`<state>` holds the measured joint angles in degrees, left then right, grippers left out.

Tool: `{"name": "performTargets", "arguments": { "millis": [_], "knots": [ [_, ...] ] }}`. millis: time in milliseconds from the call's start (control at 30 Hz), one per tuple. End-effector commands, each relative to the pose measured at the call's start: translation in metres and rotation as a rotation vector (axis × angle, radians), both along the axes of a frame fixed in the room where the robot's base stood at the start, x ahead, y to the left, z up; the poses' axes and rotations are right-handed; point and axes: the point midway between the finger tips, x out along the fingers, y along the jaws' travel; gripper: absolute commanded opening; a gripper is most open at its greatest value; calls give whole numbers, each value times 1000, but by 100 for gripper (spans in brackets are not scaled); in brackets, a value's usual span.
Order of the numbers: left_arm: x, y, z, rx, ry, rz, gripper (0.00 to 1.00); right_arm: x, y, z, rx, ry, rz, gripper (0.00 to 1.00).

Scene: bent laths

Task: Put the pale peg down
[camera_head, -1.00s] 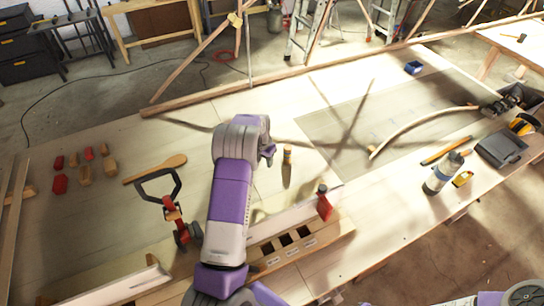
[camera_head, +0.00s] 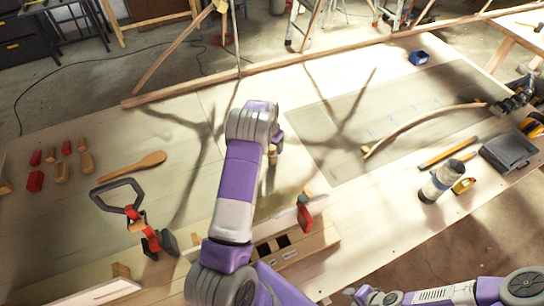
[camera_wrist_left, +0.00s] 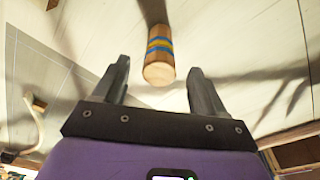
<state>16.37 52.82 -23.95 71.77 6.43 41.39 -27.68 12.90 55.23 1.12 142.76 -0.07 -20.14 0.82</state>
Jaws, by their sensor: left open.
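My left gripper (camera_wrist_left: 159,66) is open, with clear gaps between both fingers and the peg. My right gripper is not in view; part of my right arm shows at the lower right.
A wooden block with square holes (camera_head: 297,243) and a red-handled clamp (camera_head: 305,215) are near the front. A black-and-red tool (camera_head: 150,238), a wooden spoon (camera_head: 135,168) and several small red and wooden blocks lie left. A curved lath (camera_head: 420,120) lies right. Bench beyond the peg is clear.

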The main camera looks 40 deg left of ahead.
Motion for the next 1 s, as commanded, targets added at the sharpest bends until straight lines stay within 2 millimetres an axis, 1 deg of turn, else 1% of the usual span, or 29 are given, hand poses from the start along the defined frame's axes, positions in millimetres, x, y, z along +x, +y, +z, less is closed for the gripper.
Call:
{"name": "performTargets", "arguments": {
  "millis": [33, 100, 167, 367, 800, 1000],
  "knots": [
    [1, 0, -13, 0, 2, 0, 72, 1, 0, -7, 0, -1, 0, 38],
    [2, 0, -21, 1, 2, 0, 72, 1, 0, -11, 0, -1, 0, 38],
    [2, 1, -23, 1, 1, 0, 72, 1, 0, -12, 0, -1, 0, 38],
    [2, 1, -21, 0, 0, 0, 72, 0, 0, -10, 0, -1, 0, 38],
    [3, 0, -21, 0, 0, 0, 4, 1, 0, -10, 0, -1, 0, 38],
    [3, 0, -20, 0, 0, 0, 4, 1, 0, -9, 0, -1, 0, 38]
  ]
}}
